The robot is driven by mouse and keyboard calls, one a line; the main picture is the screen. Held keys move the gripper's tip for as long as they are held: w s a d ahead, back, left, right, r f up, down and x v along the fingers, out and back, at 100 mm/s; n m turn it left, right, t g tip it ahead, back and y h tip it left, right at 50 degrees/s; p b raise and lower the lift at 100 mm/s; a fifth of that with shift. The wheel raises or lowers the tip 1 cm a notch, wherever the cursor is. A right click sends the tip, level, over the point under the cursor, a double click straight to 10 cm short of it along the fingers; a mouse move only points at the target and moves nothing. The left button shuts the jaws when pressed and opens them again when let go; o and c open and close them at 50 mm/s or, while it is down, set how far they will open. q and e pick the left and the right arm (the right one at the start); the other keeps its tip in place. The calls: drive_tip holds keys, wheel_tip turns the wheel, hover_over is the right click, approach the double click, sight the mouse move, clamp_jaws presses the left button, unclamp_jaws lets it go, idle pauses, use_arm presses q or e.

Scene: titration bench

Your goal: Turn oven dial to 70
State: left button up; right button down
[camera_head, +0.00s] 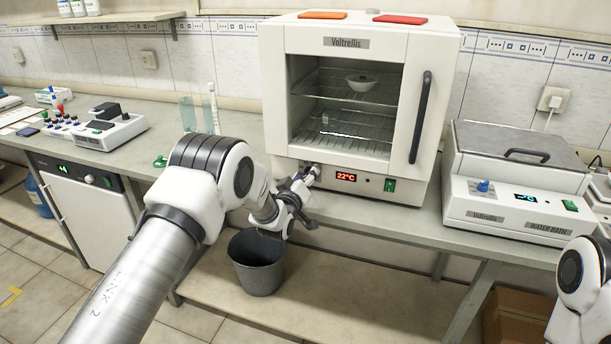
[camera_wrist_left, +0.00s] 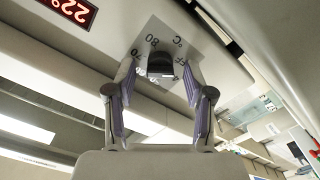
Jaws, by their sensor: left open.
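The oven (camera_head: 440,60) stands on the bench, its windowed door closed. Its red display (camera_head: 346,177) reads 22°C. The dark oven dial (camera_wrist_left: 160,66) is on the front panel, with a printed scale around it; "80", "°C" and part of "OFF" can be made out in the left wrist view. My left gripper (camera_head: 309,177) is at the panel, left of the display. In the left wrist view its two fingers (camera_wrist_left: 158,72) are open, one on each side of the dial. I cannot tell whether they touch it. In the head view the gripper hides the dial.
A water bath (camera_head: 515,185) stands right of the oven. A grey bin (camera_head: 257,265) is below the bench edge, under my left wrist. Left on the bench are a device with a keypad (camera_head: 112,128) and glassware (camera_head: 187,114). My right arm shows only partly at the lower right.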

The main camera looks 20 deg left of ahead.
use_arm(q)
clamp_jaws()
idle(0.3)
